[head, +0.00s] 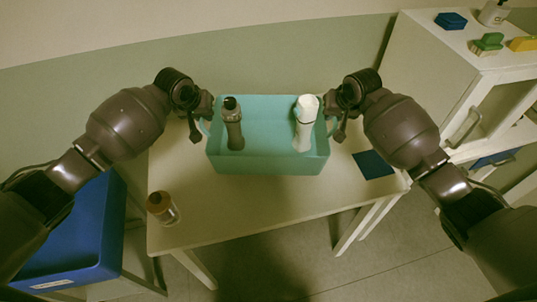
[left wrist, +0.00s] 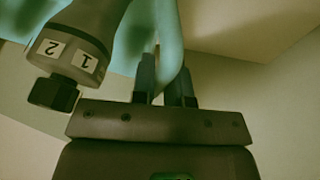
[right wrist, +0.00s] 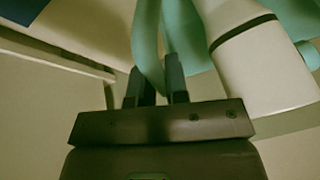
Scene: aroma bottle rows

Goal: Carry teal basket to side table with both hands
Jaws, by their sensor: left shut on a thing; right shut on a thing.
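The teal basket (head: 268,163) is at the middle of the head view, over the cream table (head: 235,205); I cannot tell whether it touches the top. A dark grey bottle (head: 234,128) and a white bottle (head: 304,125) stand inside it. My left gripper (head: 202,122) is shut on the basket's left handle, and the handle (left wrist: 170,50) runs between its fingers in the left wrist view. My right gripper (head: 333,118) is shut on the right handle, which shows between its fingers in the right wrist view (right wrist: 150,50).
A brown-capped clear bottle (head: 164,208) stands at the table's front left. A dark blue square (head: 373,165) lies on its right side. A blue bin (head: 75,240) is at the left. A white cabinet (head: 430,60) with several small items stands at the right.

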